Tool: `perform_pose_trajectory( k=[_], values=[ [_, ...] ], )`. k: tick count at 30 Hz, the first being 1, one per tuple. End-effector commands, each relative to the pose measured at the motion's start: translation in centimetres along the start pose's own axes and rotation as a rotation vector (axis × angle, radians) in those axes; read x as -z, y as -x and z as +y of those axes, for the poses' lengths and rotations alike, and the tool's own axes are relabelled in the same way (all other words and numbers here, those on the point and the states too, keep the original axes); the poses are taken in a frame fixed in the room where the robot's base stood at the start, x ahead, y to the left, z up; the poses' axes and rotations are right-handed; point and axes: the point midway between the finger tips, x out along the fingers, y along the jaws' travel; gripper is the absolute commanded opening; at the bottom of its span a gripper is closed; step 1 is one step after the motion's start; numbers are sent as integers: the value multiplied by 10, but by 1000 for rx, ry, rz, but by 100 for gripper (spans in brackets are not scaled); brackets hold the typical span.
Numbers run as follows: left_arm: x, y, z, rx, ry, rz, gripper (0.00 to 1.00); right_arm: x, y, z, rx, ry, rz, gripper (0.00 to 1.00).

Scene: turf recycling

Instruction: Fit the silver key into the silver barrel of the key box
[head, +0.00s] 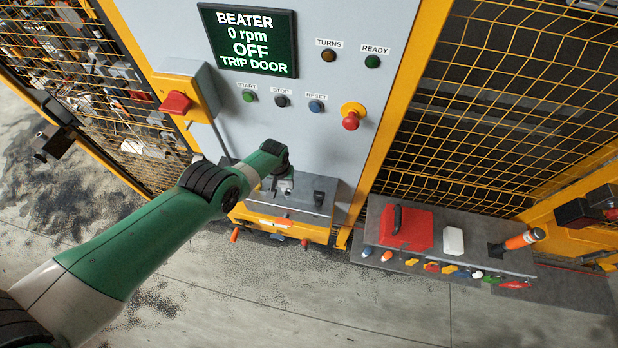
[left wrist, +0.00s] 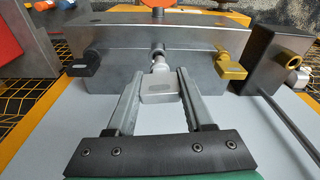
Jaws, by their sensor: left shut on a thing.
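The key box is a grey metal box (left wrist: 115,42), which also shows in the head view (head: 312,197) at the foot of the panel. Its front has a silver barrel (left wrist: 157,48) in the middle, a dark key (left wrist: 83,63) at the left and a brass key (left wrist: 230,67) at the right. My left gripper (left wrist: 158,82) is shut on the silver key (left wrist: 159,92), gripping its flat head. The key's stem points at the silver barrel and lines up closely with it. I cannot tell whether its tip is inside. My right gripper is not in view.
The control panel (head: 228,125) has a red-handled switch (head: 176,103) and a red knob (head: 350,120). Its display (head: 249,40) reads beater 0 rpm, off, trip door. A grey bench (head: 460,235) at the right holds a red box (head: 407,229). Mesh fences flank the panel.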

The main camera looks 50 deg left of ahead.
Motion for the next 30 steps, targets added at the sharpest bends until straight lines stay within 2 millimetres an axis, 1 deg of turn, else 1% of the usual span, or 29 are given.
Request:
perform_pose_trajectory(
  k=[1,3,4,13,20,30],
  values=[
    [11,13,3,-9,-39,7,0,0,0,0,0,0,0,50],
    [18,25,6,-17,-95,6,0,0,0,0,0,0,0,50],
    [20,28,7,-19,-112,5,0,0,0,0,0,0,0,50],
    [20,29,8,-21,-126,4,0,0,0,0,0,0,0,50],
    [18,16,8,-21,-125,4,0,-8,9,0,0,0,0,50],
    [12,-20,8,-21,-125,3,0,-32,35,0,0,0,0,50]
  ],
)
